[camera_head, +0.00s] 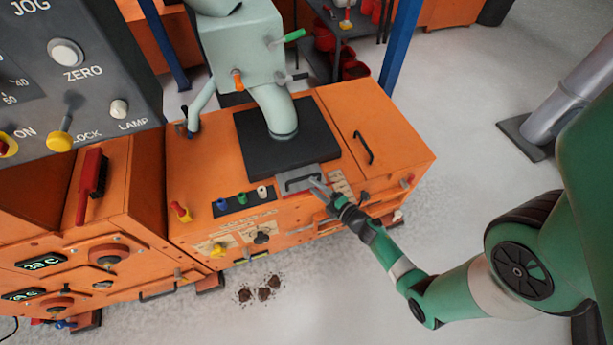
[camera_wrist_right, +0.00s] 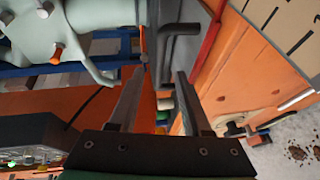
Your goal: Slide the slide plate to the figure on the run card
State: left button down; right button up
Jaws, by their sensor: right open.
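The slide plate (camera_head: 299,187) is a grey plate with a dark bar handle (camera_head: 303,183), at the front of the orange cabinet below the black square pad. My right gripper (camera_head: 318,184) is just right of the handle. In the right wrist view my right gripper (camera_wrist_right: 160,75) is open with nothing between its fingers, and the dark handle (camera_wrist_right: 182,28) lies just beyond the fingertips. I cannot tell if they touch. A pale marked strip (camera_head: 341,186) sits right of the plate; it also shows in the right wrist view (camera_wrist_right: 288,25). I cannot identify the run card. My left gripper is out of view.
The orange cabinet (camera_head: 395,150) carries a black pad (camera_head: 262,155) under a pale green spout (camera_head: 275,110). Small coloured knobs (camera_head: 241,198) stand left of the plate. A grey control panel (camera_head: 80,75) fills the upper left. Dark clumps (camera_head: 263,293) lie on the floor.

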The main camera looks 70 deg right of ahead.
jog(key=p+v, duration=0.1)
jog(key=v, duration=0.4)
jog(key=shift+s+a+r, duration=0.1)
dwell(0.3)
